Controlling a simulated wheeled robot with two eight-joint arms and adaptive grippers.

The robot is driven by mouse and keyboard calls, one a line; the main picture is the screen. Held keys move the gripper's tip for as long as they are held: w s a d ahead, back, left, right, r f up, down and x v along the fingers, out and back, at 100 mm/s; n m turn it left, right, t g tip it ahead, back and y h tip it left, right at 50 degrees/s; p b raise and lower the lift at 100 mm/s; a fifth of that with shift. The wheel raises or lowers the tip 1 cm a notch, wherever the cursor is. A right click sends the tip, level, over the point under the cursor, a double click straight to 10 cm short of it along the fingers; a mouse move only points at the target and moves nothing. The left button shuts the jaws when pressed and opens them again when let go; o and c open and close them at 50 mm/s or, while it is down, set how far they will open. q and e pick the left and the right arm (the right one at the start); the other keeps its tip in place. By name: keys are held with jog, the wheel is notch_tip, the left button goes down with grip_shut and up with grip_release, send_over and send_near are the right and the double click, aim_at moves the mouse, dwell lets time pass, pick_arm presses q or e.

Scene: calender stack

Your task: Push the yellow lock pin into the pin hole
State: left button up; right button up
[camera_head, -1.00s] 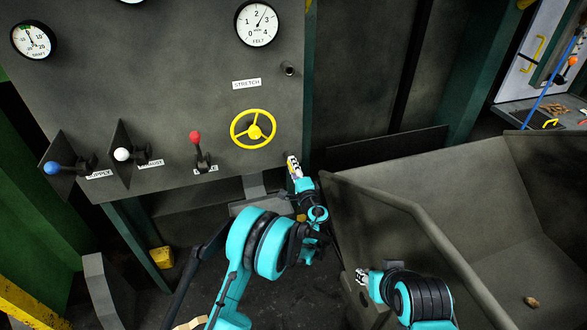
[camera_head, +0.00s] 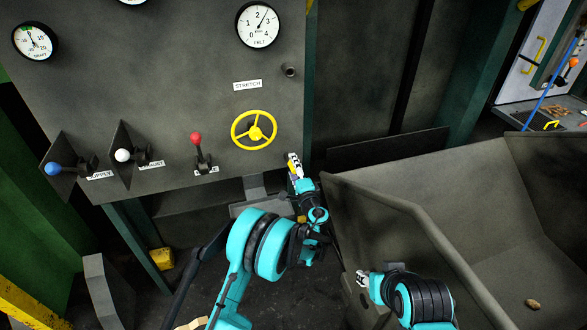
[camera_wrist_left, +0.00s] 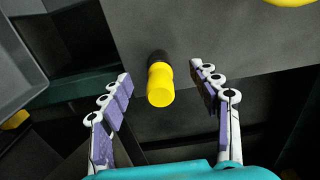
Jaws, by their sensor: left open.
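The yellow lock pin (camera_wrist_left: 160,85) shows in the left wrist view. It has a black collar (camera_wrist_left: 157,57) at its far end, against the dark grey panel. My left gripper (camera_wrist_left: 161,82) is open, with one finger on each side of the pin and a gap to both. In the head view the left gripper (camera_head: 293,162) is just below the panel's lower right corner, with a bit of yellow at its fingers. The pin hole cannot be made out behind the pin and collar. My right gripper (camera_head: 362,278) is low by the grey trough; its finger opening is too small to judge.
The grey panel (camera_head: 200,100) carries a yellow handwheel (camera_head: 254,129), a red-knobbed lever (camera_head: 196,139), white and blue levers, and gauges. The grey trough (camera_head: 480,200) has a raised rim close to the right of my left gripper.

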pick_arm(q)
jog(key=v, duration=0.7)
dwell(0.5)
dwell(0.3)
jog(key=s+a+r+n+g, duration=0.3)
jog(key=s+a+r+n, duration=0.15)
jog(key=a, duration=0.35)
jog(key=s+a+r+n+g, duration=0.3)
jog(key=s+a+r, duration=0.25)
jog(key=a, duration=0.25)
jog(key=s+a+f+n+g+h, duration=0.1)
jog(key=s+n+g+h, duration=0.1)
jog(key=s, duration=1.2)
jog(key=s+a+f+n+g+h, duration=0.1)
jog(key=s+n, duration=0.4)
jog(key=s, duration=0.8)
jog(key=f+g+h, duration=0.1)
jog(key=h, duration=0.1)
jog(key=shift+s+a+h, duration=0.25)
jog(key=shift+s+h, duration=0.05)
jog(key=shift+s, duration=0.1)
